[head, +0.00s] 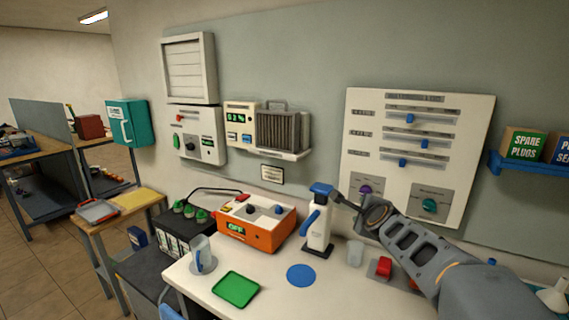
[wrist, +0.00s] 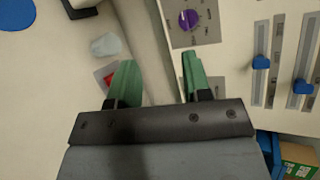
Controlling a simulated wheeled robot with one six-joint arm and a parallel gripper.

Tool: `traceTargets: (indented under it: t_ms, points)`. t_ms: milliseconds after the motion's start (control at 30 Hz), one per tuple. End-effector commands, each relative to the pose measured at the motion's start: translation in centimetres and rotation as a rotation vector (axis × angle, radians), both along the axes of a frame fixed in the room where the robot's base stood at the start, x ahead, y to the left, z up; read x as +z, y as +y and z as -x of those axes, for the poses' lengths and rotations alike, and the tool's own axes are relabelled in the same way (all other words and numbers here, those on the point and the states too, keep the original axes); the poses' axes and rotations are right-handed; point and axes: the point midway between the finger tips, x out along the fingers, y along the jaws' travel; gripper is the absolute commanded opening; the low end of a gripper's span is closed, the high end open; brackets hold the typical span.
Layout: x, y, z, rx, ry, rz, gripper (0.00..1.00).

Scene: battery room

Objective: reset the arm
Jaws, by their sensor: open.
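My arm reaches in from the lower right of the head view, over the white bench. My gripper (head: 346,200) is beside the top of a white and blue dispenser bottle, in front of the wall panel; its fingers are small and hard to make out there. In the wrist view my gripper (wrist: 157,80) shows two green fingers held apart with nothing between them. Beyond the fingertips are the bench top and the lower edge of the panel with a purple knob (wrist: 189,19).
The bench (head: 270,299) holds an orange box (head: 258,236), a dispenser bottle (head: 318,230), a green tray (head: 236,289), a jug (head: 202,255), a clear cup (head: 355,252) and a red switch (head: 384,266). The slider panel (head: 470,130) and a blue shelf (head: 510,166) are on the wall.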

Motion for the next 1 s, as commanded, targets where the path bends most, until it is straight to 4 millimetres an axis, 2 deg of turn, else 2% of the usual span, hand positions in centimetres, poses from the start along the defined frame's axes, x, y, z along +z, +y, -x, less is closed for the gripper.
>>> traceTargets:
  t_ms: [100, 167, 200, 300, 400, 500, 633, 1000]
  points:
    - [-4.6, 3.2, 4.5, 0.377, 0.218, 0.403, 0.45]
    - [-6.9, 4.3, 7.5, 0.588, 0.315, 0.603, 0.45]
    - [-8.4, 4.9, 9.6, 0.730, 0.375, 0.725, 0.45]
    - [-11.5, 5.4, 15.3, 1.068, 0.501, 0.979, 0.45]
    - [-13.5, 5.1, 20.1, 1.328, 0.592, 1.148, 0.45]
    - [-14.6, 4.5, 23.8, 1.476, 0.661, 1.241, 0.45]
    - [-14.6, 4.6, 25.2, 1.480, 0.660, 1.290, 0.45]
    - [-13.8, 5.0, 25.2, 1.465, 0.631, 1.312, 0.45]
